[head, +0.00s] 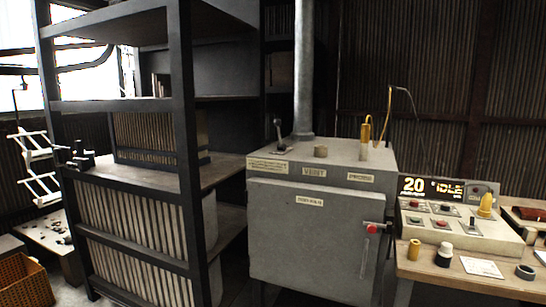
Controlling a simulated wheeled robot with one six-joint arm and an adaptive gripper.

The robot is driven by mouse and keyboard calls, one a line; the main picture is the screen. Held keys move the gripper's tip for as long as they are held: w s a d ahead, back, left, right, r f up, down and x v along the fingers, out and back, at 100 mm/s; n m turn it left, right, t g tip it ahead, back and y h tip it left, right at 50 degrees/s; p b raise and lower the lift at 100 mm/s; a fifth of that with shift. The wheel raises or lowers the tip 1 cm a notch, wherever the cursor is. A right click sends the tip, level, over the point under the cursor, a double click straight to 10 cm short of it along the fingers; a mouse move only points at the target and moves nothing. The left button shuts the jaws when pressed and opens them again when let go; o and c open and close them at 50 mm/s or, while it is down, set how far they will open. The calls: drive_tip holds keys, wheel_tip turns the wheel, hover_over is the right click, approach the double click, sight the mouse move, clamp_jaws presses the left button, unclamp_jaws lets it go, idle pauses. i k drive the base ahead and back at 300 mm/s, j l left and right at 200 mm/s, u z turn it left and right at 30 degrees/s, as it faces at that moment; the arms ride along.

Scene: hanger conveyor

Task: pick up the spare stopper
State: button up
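I cannot tell for sure which thing is the spare stopper. A small yellow-brown cylinder (414,249) stands upright on the wooden bench (463,276) at the right. Beside it is a black piece with a white top (444,254). A dark ring (525,271) lies farther right on the bench. My gripper is not seen in the head view.
A black shelf rack (184,130) fills the left. The control box (460,227) on the bench has buttons and a yellow knob; its display reads "20 IDLE". A lever (279,135) and a yellow hook-like piece (365,130) stand on the cabinet. A wicker basket (24,281) is lower left.

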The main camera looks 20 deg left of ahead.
sight(445, 250)
drive_tip(key=u, duration=0.8)
drive_tip(key=z, duration=0.8)
drive_tip(key=i, duration=0.8)
